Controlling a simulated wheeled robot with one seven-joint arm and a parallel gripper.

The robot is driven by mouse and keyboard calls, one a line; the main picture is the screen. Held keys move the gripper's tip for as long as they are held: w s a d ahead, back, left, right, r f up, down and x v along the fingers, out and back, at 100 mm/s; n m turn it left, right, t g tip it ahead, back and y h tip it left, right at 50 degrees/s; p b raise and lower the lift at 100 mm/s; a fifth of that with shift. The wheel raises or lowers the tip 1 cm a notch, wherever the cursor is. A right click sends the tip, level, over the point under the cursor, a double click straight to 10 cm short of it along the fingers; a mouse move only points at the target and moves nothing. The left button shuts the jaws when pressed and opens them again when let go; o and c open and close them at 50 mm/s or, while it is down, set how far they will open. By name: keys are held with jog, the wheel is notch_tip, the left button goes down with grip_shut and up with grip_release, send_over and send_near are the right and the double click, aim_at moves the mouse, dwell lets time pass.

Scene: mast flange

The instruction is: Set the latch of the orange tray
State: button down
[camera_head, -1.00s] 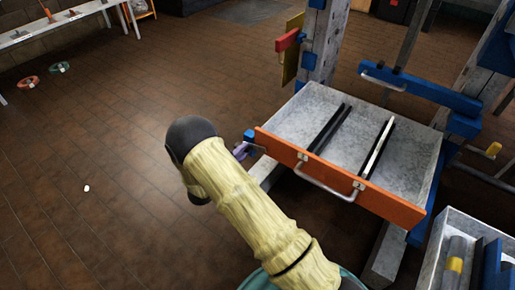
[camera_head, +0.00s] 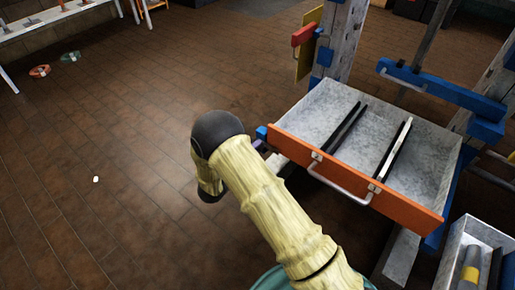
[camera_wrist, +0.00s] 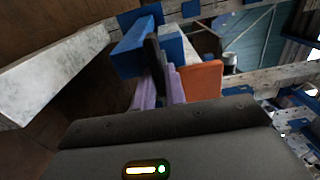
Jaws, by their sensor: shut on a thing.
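The orange tray (camera_head: 350,182) is a grey box with an orange front and a metal bar handle, seen at the right of the head view. Its orange front (camera_wrist: 203,80) also shows in the wrist view. My gripper (camera_wrist: 161,76) has purple fingers and is shut on a dark upright piece (camera_wrist: 154,58), which looks like the latch, beside a blue block (camera_wrist: 133,50). In the head view my gripper (camera_head: 259,146) is at the left end of the orange front, mostly hidden behind my arm. The latch's exact position cannot be told.
Two long dark dividers (camera_head: 345,127) lie in the tray. A post (camera_head: 340,45) with a red-and-yellow panel stands behind it. A blue rail (camera_head: 440,90) is at the back right, and a grey bin (camera_head: 452,262) at lower right. The floor at left is mostly clear.

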jog(key=shift+s+f, duration=0.15)
jog(key=shift+f, duration=0.05)
jog(key=c, duration=1.4)
grip_release()
jog(key=shift+a, duration=0.1)
jog(key=shift+c, duration=0.2)
jog(key=shift+r, duration=0.1)
jog(key=p+v, duration=0.6)
jog(key=v, duration=1.1)
jog(key=shift+s, duration=0.15)
